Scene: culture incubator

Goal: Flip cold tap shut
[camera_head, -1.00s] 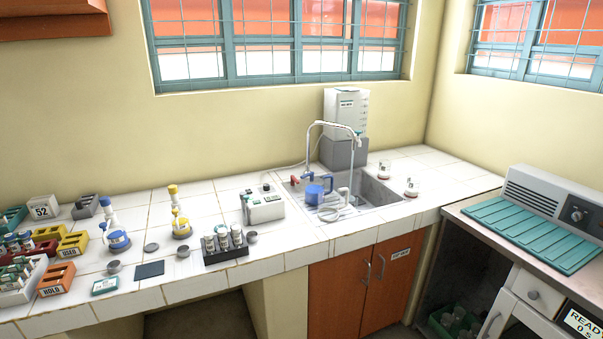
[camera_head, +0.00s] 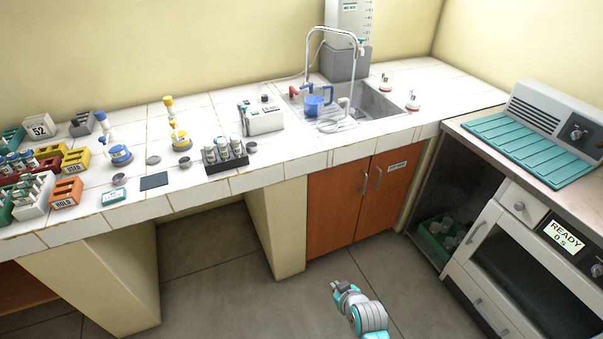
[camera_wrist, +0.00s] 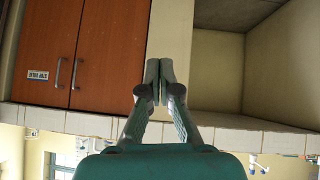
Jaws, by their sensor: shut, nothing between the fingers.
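The sink (camera_head: 377,103) is set in the tiled counter at the back, under a tall curved chrome faucet (camera_head: 308,60). Beside the faucet base are a red tap handle (camera_head: 294,91) on the left and a blue tap handle (camera_head: 329,93) on the right. The blue handle is small here, so its exact turn is hard to tell. My gripper (camera_head: 337,287) is low in front of the counter, well away from the taps. In the wrist view my gripper (camera_wrist: 160,72) has its fingers together and empty; no tap shows there.
A blue jug (camera_head: 314,106) stands by the taps. Orange cabinet doors (camera_head: 340,205) are below the sink. A white oven (camera_head: 515,262) stands at the right. Bottles, racks and a white device (camera_head: 262,119) crowd the counter's left.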

